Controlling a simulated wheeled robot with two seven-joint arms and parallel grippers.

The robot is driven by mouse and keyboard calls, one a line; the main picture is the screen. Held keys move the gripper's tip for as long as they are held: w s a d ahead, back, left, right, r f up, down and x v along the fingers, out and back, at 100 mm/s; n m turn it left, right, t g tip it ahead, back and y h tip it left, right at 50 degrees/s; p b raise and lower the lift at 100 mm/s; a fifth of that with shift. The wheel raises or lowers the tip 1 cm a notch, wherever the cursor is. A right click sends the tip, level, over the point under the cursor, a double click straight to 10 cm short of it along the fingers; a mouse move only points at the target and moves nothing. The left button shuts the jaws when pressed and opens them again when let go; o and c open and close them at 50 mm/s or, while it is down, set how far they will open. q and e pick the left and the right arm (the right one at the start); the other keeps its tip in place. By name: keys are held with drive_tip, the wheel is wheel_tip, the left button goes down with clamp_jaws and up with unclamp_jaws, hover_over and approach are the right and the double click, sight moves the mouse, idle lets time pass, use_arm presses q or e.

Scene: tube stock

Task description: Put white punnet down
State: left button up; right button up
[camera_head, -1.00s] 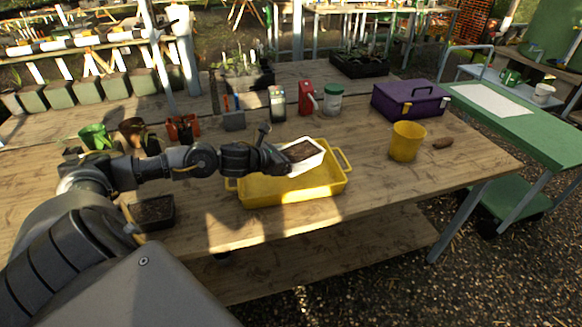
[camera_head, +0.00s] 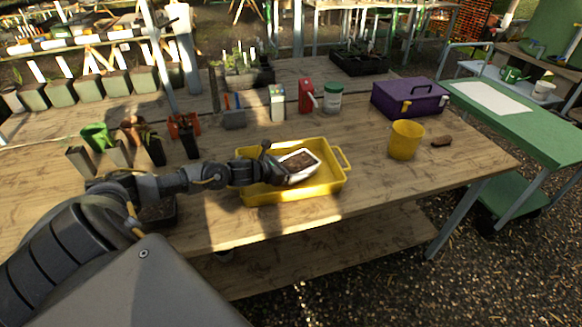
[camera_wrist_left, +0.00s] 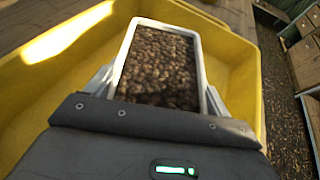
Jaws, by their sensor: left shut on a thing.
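I cannot tell whether the punnet's base touches the tray floor. My right gripper is not in view.
A yellow pot (camera_head: 406,140) and a brown piece (camera_head: 441,141) stand right of the tray. The table's right front is clear.

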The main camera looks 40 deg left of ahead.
use_arm(q)
drive_tip(key=shift+f, duration=0.15)
drive_tip(key=o, duration=1.1)
drive_tip(key=shift+c, duration=0.2)
drive_tip(key=shift+r, duration=0.25)
drive_tip(key=b+v, duration=0.1)
drive_tip(key=v, duration=0.9)
drive_tip(key=shift+s+a, duration=0.15)
drive_tip(key=shift+s, duration=0.1)
drive_tip(key=shift+s+a+r, duration=0.1)
drive_tip(key=shift+s+r, duration=0.25)
drive_tip(key=shift+s, duration=0.25)
